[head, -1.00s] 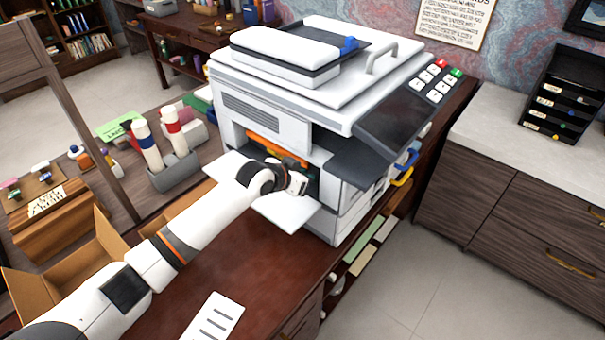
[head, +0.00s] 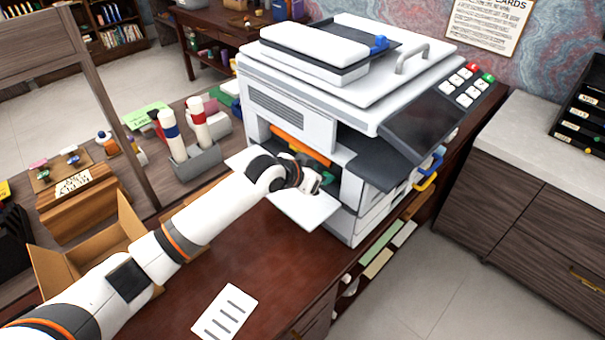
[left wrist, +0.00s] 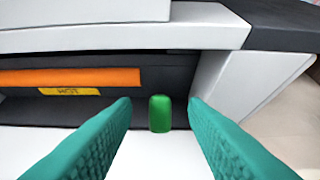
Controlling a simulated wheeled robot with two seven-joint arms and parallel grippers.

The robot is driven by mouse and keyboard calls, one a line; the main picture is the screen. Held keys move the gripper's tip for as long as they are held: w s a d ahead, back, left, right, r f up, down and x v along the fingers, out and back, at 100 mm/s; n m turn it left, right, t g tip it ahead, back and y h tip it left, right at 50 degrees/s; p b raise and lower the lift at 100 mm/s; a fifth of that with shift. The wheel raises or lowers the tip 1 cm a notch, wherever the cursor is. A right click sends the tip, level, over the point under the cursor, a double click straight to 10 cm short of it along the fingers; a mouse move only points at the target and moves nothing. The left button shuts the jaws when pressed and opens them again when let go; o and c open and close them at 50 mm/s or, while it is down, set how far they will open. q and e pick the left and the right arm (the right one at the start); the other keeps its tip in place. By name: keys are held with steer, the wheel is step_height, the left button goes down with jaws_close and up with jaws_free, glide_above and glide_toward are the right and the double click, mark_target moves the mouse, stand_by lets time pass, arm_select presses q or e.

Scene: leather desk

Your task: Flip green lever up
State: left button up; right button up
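The green lever (left wrist: 160,113) shows in the left wrist view as a small rounded green block at the printer's open front. It lies between and a little beyond the two teal fingers of my left gripper (left wrist: 160,120), which is open with clear gaps to both sides of the lever. In the head view my left gripper (head: 312,182) reaches to the opening of the white printer (head: 345,80), above its open front door (head: 305,208). In that view the gripper hides the lever. My right gripper is in neither view.
An orange bar (left wrist: 70,78) with a yellow label (left wrist: 68,91) lies inside the opening, left of the lever. A cardboard box (head: 85,255) and a paper sheet (head: 225,312) are on the near side. A grey holder (head: 192,160) with bottles stands left of the printer.

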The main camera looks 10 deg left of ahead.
arm_select(q)
steer(key=b+v, duration=0.1)
steer(key=v, duration=0.7)
steer(key=shift+s, duration=0.15)
steer(key=shift+a+r, duration=0.1)
steer(key=shift+a, duration=0.05)
steer(key=shift+c, duration=0.3)
